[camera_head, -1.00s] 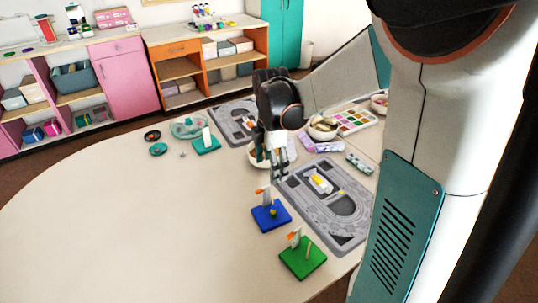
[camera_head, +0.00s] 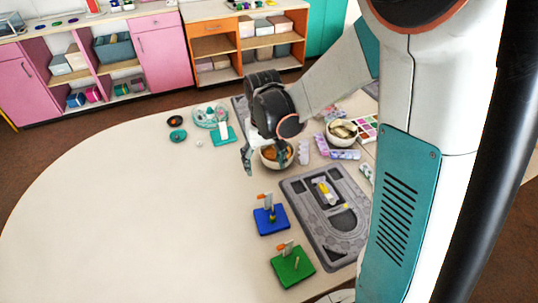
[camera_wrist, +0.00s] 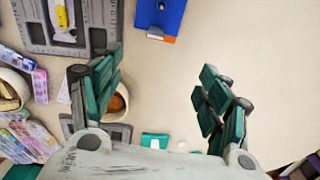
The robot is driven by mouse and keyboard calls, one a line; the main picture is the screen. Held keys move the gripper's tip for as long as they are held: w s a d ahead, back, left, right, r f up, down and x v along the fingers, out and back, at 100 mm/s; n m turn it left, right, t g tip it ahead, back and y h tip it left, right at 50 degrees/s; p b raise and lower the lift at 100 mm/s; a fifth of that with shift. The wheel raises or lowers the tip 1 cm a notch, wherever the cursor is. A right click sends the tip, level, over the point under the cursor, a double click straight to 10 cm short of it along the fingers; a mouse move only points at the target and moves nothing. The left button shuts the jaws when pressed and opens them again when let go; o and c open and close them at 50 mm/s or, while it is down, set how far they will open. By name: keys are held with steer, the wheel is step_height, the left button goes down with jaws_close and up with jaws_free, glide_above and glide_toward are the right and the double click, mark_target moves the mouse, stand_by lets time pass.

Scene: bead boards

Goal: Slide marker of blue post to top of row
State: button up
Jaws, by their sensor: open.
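The blue board (camera_head: 271,220) lies on the table, left of the large grey tray. A small post (camera_head: 272,211) rises from it, with a white upright piece (camera_head: 268,201) and an orange tab (camera_head: 262,196) at its top. I cannot tell which small piece is the marker. In the wrist view the blue board (camera_wrist: 163,15) is at the top edge, partly cut off, with an orange piece (camera_wrist: 155,36) at its near edge. My gripper (camera_head: 264,160) is open and empty, beyond the blue board and apart from it; its spread fingers (camera_wrist: 160,68) frame bare table in the wrist view.
A green board (camera_head: 292,268) with similar pieces stands nearer. A teal board (camera_head: 223,138) lies farther back. The grey tray (camera_head: 325,232) and bowls, including one (camera_head: 341,132), are to the right. A bowl (camera_head: 277,154) is close behind my fingers. The left table is clear.

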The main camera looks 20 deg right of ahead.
mark_target(265, 195)
step_height(265, 195, down, 14)
steer(key=b, duration=0.4)
steer(key=shift+r, duration=0.15)
steer(key=c, duration=1.2)
steer(key=o, duration=1.2)
